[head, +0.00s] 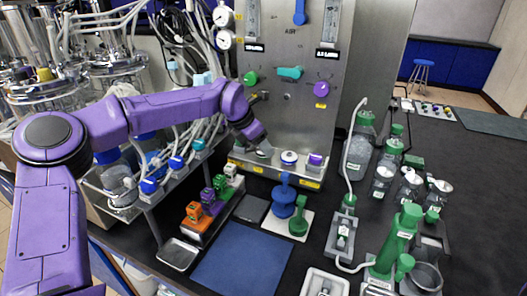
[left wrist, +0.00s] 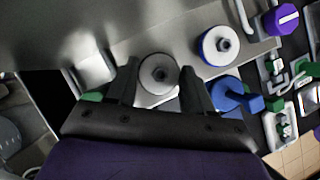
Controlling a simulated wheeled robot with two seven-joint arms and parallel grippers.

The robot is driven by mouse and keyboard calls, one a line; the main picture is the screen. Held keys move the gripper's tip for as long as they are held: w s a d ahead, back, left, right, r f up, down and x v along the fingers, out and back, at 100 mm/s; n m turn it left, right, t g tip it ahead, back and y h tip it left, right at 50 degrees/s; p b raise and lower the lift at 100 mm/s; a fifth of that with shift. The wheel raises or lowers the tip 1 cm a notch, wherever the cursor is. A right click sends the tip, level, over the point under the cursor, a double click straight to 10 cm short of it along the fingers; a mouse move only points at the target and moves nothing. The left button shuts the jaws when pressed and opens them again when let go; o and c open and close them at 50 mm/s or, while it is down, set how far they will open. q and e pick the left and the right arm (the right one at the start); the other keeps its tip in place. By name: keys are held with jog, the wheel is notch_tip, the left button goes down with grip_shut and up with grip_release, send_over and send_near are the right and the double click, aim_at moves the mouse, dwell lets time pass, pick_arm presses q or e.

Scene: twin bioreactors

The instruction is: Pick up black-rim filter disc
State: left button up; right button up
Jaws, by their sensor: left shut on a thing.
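The black-rim filter disc (left wrist: 158,74) is a pale round disc with a dark rim and a small centre knob. In the left wrist view it sits between the two fingers of my left gripper (left wrist: 159,68), which is shut on it. In the head view my left gripper (head: 264,150) is at the left end of the small steel shelf (head: 276,170), and the disc is mostly hidden by it. I cannot tell whether the disc still touches the shelf. My right gripper is not in view.
A blue-rim disc (head: 289,157) and a purple disc (head: 315,160) stand to the right on the shelf. The steel panel (head: 290,110) rises close behind. Below are a blue stand (head: 284,197), a green-handled tool (head: 299,222) and coloured blocks (head: 209,203). A blue mat (head: 242,262) is clear.

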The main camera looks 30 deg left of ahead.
aim_at(260, 151)
pick_arm(q)
jog(key=shift+r+p, duration=0.3)
jog(key=r+p, duration=0.3)
jog(key=r, duration=0.1)
jog(key=shift+s, duration=0.3)
jog(key=s+r+p, duration=0.1)
jog(key=s+r, duration=0.3)
jog(key=s, duration=0.2)
jog(key=s+a+r+p, duration=0.1)
jog(key=s+r, duration=0.3)
jog(key=s, duration=0.3)
jog(key=shift+s+r, duration=0.2)
jog(key=shift+s, duration=0.05)
